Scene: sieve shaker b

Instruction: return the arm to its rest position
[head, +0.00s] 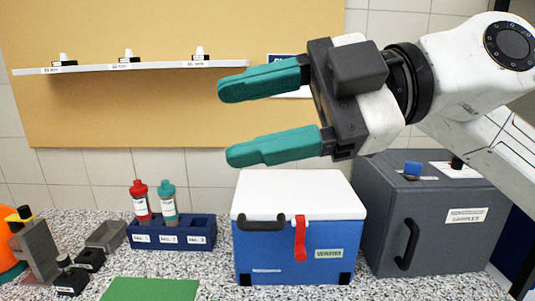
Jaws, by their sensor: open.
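My gripper (272,115) is in the upper middle of the head view, at the end of my white arm coming in from the right. Its two teal fingers point left and stand wide apart, with nothing between them. It is raised above the blue cooler box with the white lid (300,195), in front of the tan wall board. It appears to touch nothing.
A grey samples box (440,226) stands right of the cooler. Left of it, a blue rack (172,240) holds a red bottle (140,200) and a teal bottle (168,203). A shelf (130,67) holds small items. A green mat (150,289) lies in front.

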